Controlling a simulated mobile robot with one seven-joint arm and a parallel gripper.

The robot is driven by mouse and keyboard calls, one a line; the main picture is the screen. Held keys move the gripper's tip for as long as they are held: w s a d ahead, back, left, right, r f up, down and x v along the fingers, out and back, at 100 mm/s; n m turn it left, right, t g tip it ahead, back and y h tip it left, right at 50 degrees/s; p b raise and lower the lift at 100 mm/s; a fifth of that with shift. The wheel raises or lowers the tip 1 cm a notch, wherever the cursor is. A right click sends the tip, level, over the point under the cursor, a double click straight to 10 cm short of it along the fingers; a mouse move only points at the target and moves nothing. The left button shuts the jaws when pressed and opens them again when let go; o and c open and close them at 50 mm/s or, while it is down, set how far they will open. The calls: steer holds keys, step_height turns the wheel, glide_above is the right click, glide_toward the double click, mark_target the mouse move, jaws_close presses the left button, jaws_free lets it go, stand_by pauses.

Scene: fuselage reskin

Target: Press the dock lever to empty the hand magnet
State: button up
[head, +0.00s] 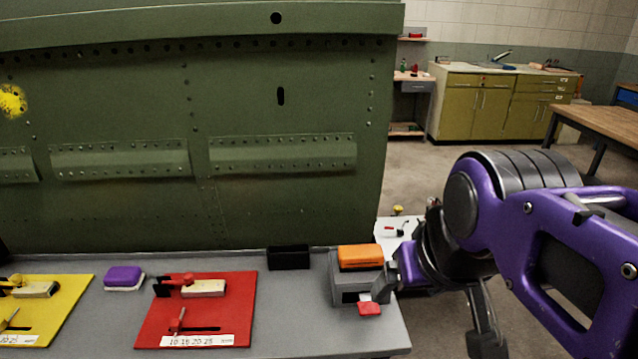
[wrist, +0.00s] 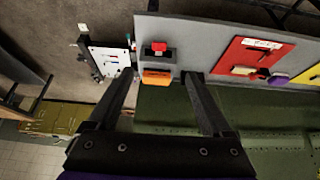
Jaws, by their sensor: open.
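The grey dock (head: 343,290) stands at the right end of the grey bench. An orange block (head: 360,256), which looks like the hand magnet, sits on top of it. The red dock lever (head: 369,308) sticks out at the dock's front, low down. In the wrist view the orange block (wrist: 157,77) and the red lever (wrist: 156,49) lie beyond and between my fingers. My gripper (wrist: 160,76) is open with nothing between its fingers. In the head view one finger overlaps the dock's right side; I cannot tell whether it touches.
A red board (head: 225,305) and a yellow board (head: 62,310) with fittings lie on the bench. A purple block (head: 124,276) and a black block (head: 289,257) stand near the back. The green fuselage panel (head: 200,110) rises behind. A white side table (head: 396,238) stands beyond the bench.

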jaws_close()
stand_by(1.5)
